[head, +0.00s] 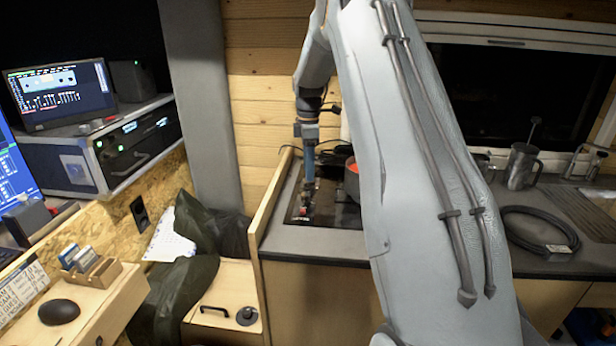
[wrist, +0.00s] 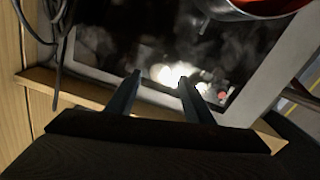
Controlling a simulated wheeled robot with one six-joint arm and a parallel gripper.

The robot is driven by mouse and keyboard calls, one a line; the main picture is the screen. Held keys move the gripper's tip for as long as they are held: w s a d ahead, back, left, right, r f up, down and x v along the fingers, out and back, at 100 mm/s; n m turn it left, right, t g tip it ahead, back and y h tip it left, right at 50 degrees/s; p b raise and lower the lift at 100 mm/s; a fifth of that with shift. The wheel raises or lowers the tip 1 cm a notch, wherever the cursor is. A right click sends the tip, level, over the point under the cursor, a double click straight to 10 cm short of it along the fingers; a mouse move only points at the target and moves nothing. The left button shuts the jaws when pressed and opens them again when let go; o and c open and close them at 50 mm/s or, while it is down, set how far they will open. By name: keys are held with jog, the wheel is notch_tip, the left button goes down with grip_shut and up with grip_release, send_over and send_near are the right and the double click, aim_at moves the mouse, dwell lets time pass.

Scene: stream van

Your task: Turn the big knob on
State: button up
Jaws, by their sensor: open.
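A dark glass hob (head: 340,214) is set in the grey counter, and it also shows in the wrist view (wrist: 110,48) with bright reflections. I cannot clearly make out the big knob. A small red spot (wrist: 222,95) shows near the hob's edge in the wrist view, right of my fingers, and may belong to a control. My gripper (wrist: 160,78) is open, with two dark fingers apart and nothing seen between them. In the head view my gripper (head: 305,205) points down over the left part of the hob. Whether it touches anything is unclear.
A pot with red contents (head: 352,180) stands on the hob, right of my gripper; its rim (wrist: 250,12) shows in the wrist view. A wooden panel edge (head: 268,195) borders the hob on the left. Dark cables (wrist: 57,40) hang nearby. A coiled black hose (head: 540,230) lies farther right.

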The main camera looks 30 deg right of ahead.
jog(key=shift+r+b, duration=0.5)
jog(key=shift+r, duration=1.8)
